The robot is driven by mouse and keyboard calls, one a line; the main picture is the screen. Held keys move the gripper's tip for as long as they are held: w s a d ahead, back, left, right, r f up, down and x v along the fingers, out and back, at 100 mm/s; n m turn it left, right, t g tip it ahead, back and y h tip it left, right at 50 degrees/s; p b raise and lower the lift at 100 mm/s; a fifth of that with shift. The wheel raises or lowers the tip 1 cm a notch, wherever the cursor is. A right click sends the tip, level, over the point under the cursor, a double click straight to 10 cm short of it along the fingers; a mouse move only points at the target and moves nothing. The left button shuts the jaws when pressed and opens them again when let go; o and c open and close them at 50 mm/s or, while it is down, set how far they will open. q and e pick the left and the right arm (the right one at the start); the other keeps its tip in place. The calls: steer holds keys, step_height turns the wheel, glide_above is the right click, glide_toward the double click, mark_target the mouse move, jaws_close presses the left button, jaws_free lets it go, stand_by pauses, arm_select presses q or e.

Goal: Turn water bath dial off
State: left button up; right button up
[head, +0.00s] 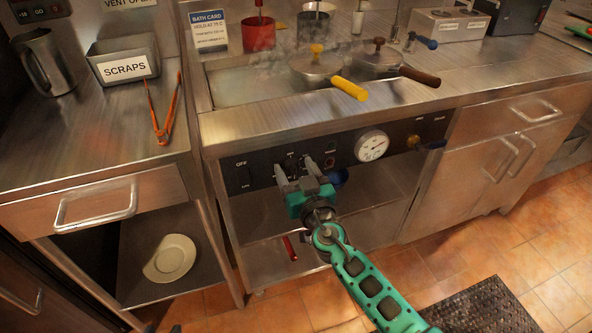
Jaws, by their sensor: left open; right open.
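The water bath (240,88) is a steaming steel basin with a black control panel (262,180) on its front. A dark dial (291,165) sits on the panel, partly hidden by my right gripper; its pointer setting is too small to read. The word OFF is printed at the panel's left. My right gripper (293,170) is open, its two grey fingers pointing at the panel on either side of the dial; I cannot tell whether they touch it. Two small tips at the bottom left edge appear to be my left gripper (163,328), open and far from the panel.
A round gauge (371,147) and a brass valve (412,142) with a blue handle are right of the dial. Lidded pots with yellow (349,88) and brown (420,76) handles overhang the bath's front.

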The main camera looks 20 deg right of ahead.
steer(key=c, duration=1)
steer(key=shift+c, duration=0.2)
